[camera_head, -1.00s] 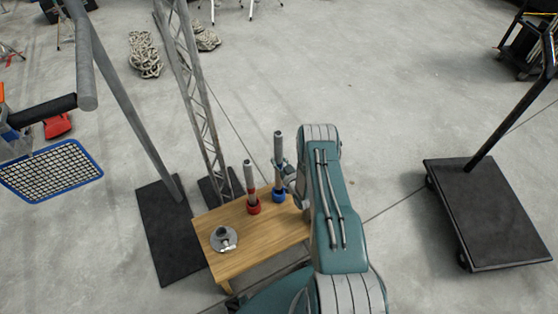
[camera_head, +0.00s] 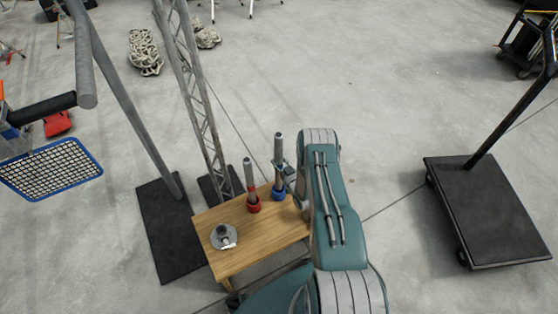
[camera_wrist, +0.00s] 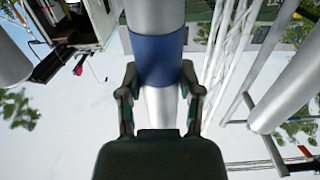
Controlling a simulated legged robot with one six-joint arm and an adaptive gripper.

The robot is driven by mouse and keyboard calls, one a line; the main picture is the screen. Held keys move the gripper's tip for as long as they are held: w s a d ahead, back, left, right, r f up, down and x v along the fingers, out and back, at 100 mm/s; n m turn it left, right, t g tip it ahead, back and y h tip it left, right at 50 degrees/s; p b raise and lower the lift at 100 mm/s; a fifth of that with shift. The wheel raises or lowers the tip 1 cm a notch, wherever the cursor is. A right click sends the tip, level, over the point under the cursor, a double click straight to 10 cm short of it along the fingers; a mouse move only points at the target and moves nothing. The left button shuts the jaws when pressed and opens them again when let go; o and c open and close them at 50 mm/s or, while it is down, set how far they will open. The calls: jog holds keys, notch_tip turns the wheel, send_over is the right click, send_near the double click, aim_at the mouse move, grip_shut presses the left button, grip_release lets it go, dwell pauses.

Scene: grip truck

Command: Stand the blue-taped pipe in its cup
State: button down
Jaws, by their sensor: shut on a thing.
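The blue-taped pipe (camera_head: 278,155) stands upright in the blue cup (camera_head: 278,194) on the small wooden table (camera_head: 238,262). In the wrist view the pipe's blue tape band (camera_wrist: 159,60) shows just beyond my fingers. My gripper (camera_wrist: 160,88) is shut on this pipe, one finger on each side of its grey surface around the lower edge of the tape. In the head view my arm partly hides the gripper at the pipe. Whether the pipe's foot touches the cup's floor is hidden.
A second pipe (camera_head: 249,173) stands in a red cup (camera_head: 253,206) close to the left. A round grey metal piece (camera_head: 223,237) lies on the table's front left. A lattice truss (camera_head: 203,110) rises behind. A black flat cart (camera_head: 489,210) stands at the right.

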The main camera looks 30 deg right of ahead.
jog(key=shift+f, duration=1)
dwell(0.3)
jog(key=shift+f, duration=2.15)
jog(key=shift+c, duration=0.9)
grip_release()
jog(key=shift+s+f, duration=0.1)
jog(key=s, duration=1.1)
jog(key=shift+s+d, duration=0.2)
jog(key=shift+s, duration=0.2)
jog(key=shift+s, duration=0.1)
